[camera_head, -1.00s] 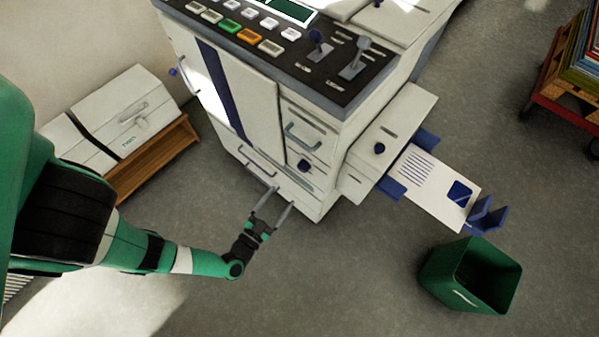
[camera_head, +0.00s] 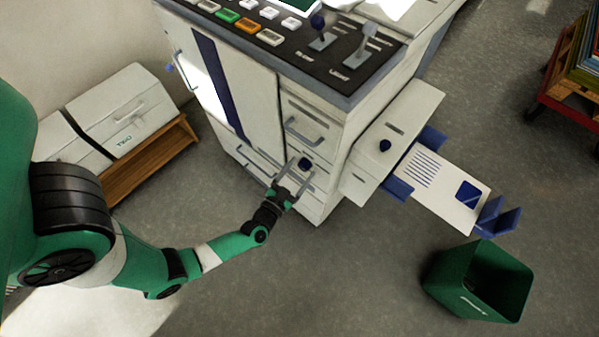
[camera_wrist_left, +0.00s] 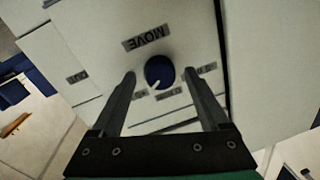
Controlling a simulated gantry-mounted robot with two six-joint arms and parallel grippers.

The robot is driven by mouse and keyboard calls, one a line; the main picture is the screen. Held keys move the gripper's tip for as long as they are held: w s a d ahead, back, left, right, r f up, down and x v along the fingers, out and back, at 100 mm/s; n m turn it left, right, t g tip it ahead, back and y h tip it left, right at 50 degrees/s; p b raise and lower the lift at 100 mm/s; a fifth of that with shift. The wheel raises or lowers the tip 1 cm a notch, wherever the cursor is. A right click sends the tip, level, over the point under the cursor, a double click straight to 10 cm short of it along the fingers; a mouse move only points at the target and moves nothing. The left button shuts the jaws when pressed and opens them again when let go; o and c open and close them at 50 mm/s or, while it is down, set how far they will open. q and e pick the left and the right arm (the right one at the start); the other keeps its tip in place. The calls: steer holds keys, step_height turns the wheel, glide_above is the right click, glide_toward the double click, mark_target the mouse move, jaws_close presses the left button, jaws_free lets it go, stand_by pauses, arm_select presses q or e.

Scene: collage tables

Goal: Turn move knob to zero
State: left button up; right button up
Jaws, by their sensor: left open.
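The move knob (camera_head: 305,163) is a small round dark blue knob on the front of the white copier. In the left wrist view the knob (camera_wrist_left: 159,72) sits under a MOVE label (camera_wrist_left: 146,38) that reads upside down. A white pointer mark on it points to the lower left of that view. Small labels, too small to read surely, lie around it. My left gripper (camera_head: 298,174) is open, its two fingers reaching toward either side of the knob; I cannot tell whether they touch it. My right gripper is not in view.
The copier's front has a handle (camera_head: 304,134) above the knob. Another blue knob (camera_head: 385,145) is on the side unit, beside a paper tray (camera_head: 440,185). A green bin (camera_head: 478,282) stands on the floor at the right. A low wooden bench (camera_head: 150,162) is at the left.

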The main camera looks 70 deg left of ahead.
arm_select(q)
steer(key=shift+c, duration=0.2)
jaws_close()
steer(key=shift+n, duration=0.4)
steer(key=shift+r+n+p, duration=0.1)
steer(key=shift+n+p, duration=0.6)
steer(key=shift+n, duration=0.1)
steer(key=n, duration=0.2)
steer(key=shift+n+h+p, duration=0.3)
steer(key=shift+p, duration=0.05)
steer(key=shift+s+n, duration=0.1)
steer(key=shift+n, duration=1.1)
steer(key=shift+n+h, duration=0.4)
steer(key=shift+n, duration=1.4)
